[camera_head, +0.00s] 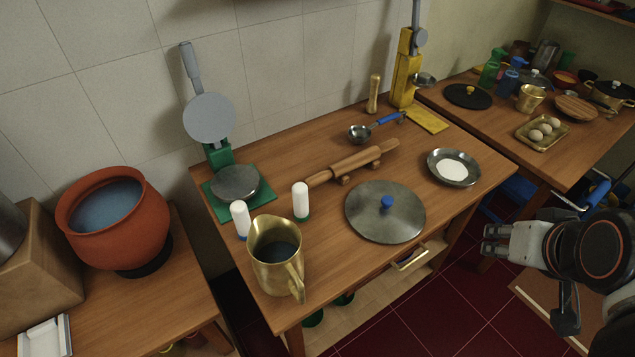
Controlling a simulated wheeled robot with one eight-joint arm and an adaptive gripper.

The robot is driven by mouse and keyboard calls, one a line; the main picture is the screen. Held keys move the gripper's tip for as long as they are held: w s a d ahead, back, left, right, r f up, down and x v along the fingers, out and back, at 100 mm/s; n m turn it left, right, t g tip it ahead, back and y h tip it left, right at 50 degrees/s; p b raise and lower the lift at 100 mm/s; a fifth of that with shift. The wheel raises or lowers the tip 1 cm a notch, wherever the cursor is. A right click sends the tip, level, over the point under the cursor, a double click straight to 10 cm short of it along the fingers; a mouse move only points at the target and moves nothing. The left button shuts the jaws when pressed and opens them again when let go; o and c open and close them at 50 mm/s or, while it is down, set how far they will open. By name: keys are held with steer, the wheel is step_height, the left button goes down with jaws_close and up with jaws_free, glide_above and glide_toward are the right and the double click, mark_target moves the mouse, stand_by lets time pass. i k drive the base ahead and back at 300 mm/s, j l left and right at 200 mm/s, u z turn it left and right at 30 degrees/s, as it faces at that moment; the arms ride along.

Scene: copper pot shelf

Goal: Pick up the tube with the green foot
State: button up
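The tube with the green foot (300,199) stands upright on the middle wooden table, a white cylinder with a thin green base. A similar white tube with a blue foot (240,217) stands to its left. A brass jug (276,262) stands in front of both tubes. My gripper (488,240) is at the right, over the floor beyond the table's right edge, well away from the tubes. Its two fingers point left with a gap between them, and nothing shows between them.
A steel lid with a blue knob (386,214), a rolling pin (352,163), a ladle (362,133) and a plate of white powder (454,168) lie right of the tube.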

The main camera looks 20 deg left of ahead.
mark_target(300, 213)
steer(key=i+l+u, duration=0.1)
steer(key=u, duration=0.25)
steer(key=i+l+u, duration=0.15)
steer(key=u, duration=0.2)
steer(key=i+l+u, duration=0.15)
steer(key=u, duration=1.35)
